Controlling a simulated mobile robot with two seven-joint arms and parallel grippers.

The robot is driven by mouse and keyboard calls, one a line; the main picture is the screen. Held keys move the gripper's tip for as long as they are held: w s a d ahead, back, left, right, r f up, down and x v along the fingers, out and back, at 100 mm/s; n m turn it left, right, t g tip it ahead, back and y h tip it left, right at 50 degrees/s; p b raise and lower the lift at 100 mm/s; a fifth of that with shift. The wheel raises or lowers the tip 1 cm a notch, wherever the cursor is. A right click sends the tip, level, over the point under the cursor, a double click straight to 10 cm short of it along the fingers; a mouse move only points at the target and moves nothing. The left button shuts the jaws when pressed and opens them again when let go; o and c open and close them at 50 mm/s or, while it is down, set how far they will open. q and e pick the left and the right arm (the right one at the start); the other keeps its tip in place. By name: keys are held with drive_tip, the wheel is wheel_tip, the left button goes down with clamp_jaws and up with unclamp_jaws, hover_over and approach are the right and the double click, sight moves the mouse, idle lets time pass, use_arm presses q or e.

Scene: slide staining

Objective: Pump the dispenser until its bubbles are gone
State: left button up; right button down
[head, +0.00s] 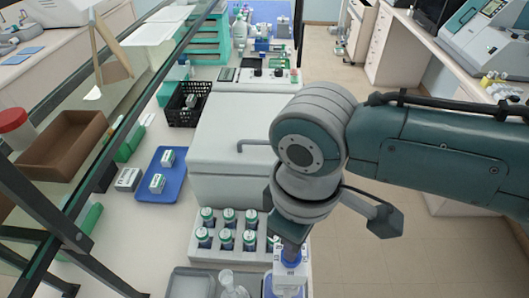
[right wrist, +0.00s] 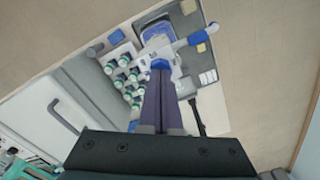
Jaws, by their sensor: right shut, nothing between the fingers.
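The dispenser (head: 290,272) stands at the bottom of the head view, right of the bottle rack, white with blue parts. In the right wrist view the dispenser (right wrist: 160,48) shows from above, with a white and blue head and a side arm. My right gripper (head: 294,250) points down over the dispenser's top. In the right wrist view its dark fingers (right wrist: 161,72) are shut together, with tips at or just above the dispenser head; I cannot tell if they touch. Nothing is between them. Any bubbles are too small or hidden to see. My left gripper is not in view.
A rack (head: 208,254) of several green-capped bottles stands left of the dispenser. A clear flask (head: 232,288) and a grey tray (head: 190,284) are at the front. A large white box-shaped machine (head: 225,160) stands behind. A glass shelf frame runs along the left.

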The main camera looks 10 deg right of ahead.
drive_tip(key=shift+f, duration=0.15)
idle(0.6)
drive_tip(key=shift+r+p, duration=0.35)
drive_tip(key=shift+p, duration=0.05)
wheel_tip(320, 180, up, 4)
drive_tip(key=p, duration=0.4)
drive_tip(key=shift+r+p, duration=0.25)
drive_tip(key=shift+p, duration=0.15)
idle(0.4)
wheel_tip(320, 180, up, 5)
drive_tip(key=p, duration=0.5)
